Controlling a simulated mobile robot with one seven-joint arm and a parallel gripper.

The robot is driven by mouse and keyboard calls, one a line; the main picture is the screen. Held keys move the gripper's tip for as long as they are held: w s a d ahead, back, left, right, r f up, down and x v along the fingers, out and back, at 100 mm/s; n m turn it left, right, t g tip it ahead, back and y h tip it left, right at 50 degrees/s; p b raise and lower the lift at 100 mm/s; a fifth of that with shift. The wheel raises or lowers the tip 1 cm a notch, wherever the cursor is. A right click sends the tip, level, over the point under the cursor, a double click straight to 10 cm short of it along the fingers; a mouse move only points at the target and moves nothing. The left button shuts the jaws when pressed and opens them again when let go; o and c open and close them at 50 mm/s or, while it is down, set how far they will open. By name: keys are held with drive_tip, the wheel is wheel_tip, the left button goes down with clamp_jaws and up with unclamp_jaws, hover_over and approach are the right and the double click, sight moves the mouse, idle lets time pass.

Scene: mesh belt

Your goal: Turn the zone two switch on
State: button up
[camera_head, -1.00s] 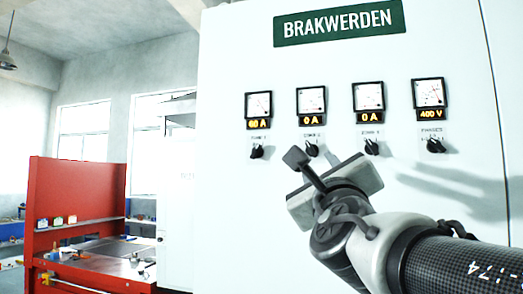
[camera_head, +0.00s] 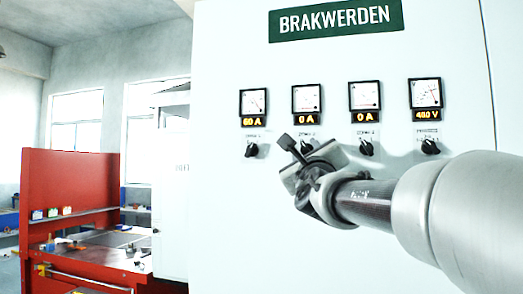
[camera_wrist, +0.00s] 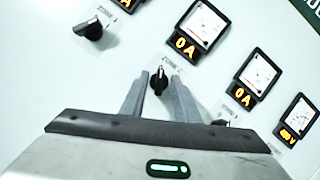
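The zone two switch is a small black rotary knob (camera_wrist: 158,83) on the white cabinet face, under a meter (camera_wrist: 203,22) reading 0 A. In the head view the knob (camera_head: 306,146) is partly covered by my gripper. My gripper (camera_wrist: 162,78) is open, with its two grey fingers pointing at the panel. In the wrist view the knob shows between the fingertips, with a gap on both sides. I cannot tell how far the tips are from the panel.
The zone one knob (camera_head: 251,150) sits left, under a meter reading 60 A. The zone three knob (camera_head: 366,147), under 0 A, and the phases knob (camera_head: 430,147), under 400 V, sit right. A red workbench (camera_head: 70,205) stands at the far left.

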clamp_jaws()
